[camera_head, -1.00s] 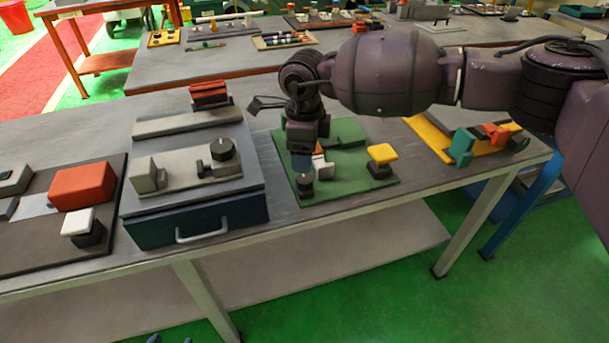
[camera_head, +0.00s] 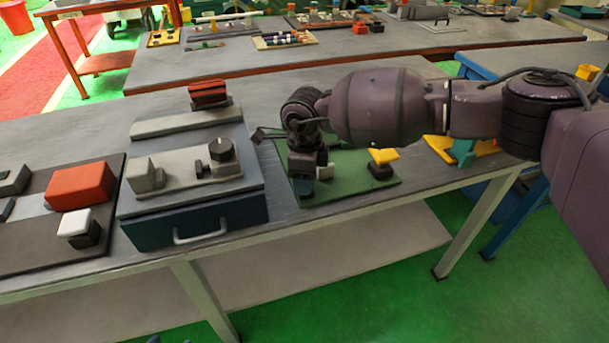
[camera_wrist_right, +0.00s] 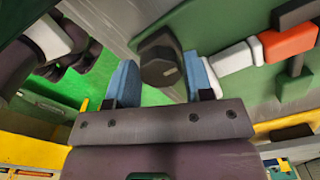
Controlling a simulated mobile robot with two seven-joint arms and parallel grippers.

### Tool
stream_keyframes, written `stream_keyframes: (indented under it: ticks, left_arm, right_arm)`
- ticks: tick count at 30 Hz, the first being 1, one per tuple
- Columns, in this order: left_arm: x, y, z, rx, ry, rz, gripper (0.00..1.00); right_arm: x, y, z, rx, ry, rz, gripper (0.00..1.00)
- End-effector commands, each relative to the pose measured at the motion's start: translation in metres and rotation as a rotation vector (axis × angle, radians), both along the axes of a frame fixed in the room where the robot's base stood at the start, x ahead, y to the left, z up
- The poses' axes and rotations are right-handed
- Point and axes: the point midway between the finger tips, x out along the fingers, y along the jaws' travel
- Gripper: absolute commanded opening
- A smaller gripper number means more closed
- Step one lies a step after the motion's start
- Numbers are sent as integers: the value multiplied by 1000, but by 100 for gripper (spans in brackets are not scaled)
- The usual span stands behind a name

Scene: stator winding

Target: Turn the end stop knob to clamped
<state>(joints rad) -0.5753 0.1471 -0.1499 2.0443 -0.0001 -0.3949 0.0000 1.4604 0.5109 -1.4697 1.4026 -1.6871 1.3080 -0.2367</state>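A dark round knob (camera_wrist_right: 160,62) with a small light mark on its top shows in the right wrist view, at the edge of the bench. It belongs to the front left corner of the green board (camera_head: 345,190); in the head view my right gripper (camera_head: 303,190) hides it. In the wrist view my right gripper's two blue fingertips (camera_wrist_right: 163,85) stand apart, one on each side of the knob's near part. I cannot tell whether they touch it. My left gripper is out of view.
Beside the knob lie a white and orange piece (camera_wrist_right: 262,47) and a yellow-topped block (camera_head: 382,157). Left of the board stands a grey fixture (camera_head: 165,207) with another black knob (camera_head: 221,150). A red block (camera_head: 78,186) is further left.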

Motion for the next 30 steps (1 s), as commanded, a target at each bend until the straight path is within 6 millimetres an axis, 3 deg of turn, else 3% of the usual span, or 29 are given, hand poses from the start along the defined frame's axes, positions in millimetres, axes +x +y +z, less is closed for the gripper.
stream_keyframes:
  ticks: [1,6,17,30]
  left_arm:
    - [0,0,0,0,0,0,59]
    - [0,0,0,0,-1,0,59]
    - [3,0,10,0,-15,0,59]
    - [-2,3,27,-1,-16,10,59]
  right_arm:
    - [0,0,0,0,0,0,39]
    - [0,0,0,0,0,0,18]
    - [0,0,3,0,-2,-74,18]
    - [0,0,4,2,-2,-433,18]
